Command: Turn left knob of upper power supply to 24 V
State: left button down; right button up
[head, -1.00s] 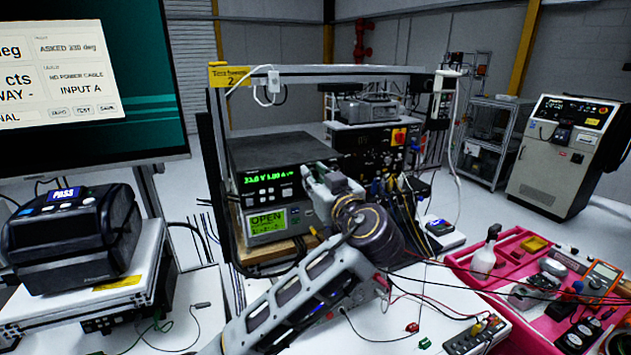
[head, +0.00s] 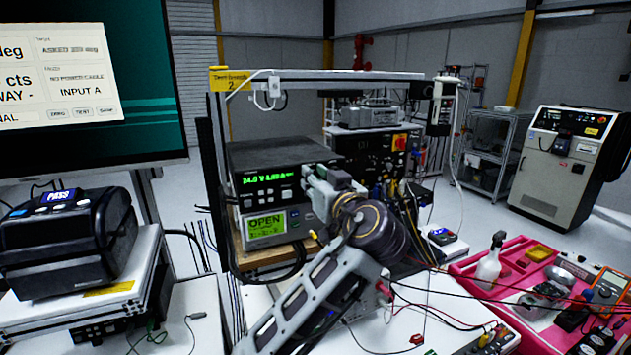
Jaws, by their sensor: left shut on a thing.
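The upper power supply (head: 270,150) is a dark box on the bench shelf. Its green display (head: 265,179) is slightly blurred and seems to read about 24.0 V and 1.00 A. Below it sits a second unit with a lit screen (head: 266,223) reading OPEN. My left gripper (head: 312,187) is at the right part of the upper unit's front, shut on a knob there. The gripper covers the knob, so its pointer and any neighbouring knob are hidden. My right gripper is not in view.
A monitor (head: 80,120) and a label printer (head: 70,238) stand at the left. Cables hang right of my arm. A pink tray (head: 470,275) with tools, a spray bottle (head: 490,262) and a multimeter (head: 606,288) lies at the right.

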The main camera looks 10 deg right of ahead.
pick_arm(q)
jog(key=c, duration=1.3)
grip_release()
jog(key=shift+r+n, duration=0.1)
jog(key=shift+n, duration=0.2)
jog(key=shift+r+n+p, duration=0.1)
jog(key=shift+n+p, duration=0.3)
jog(key=shift+p, duration=1.45)
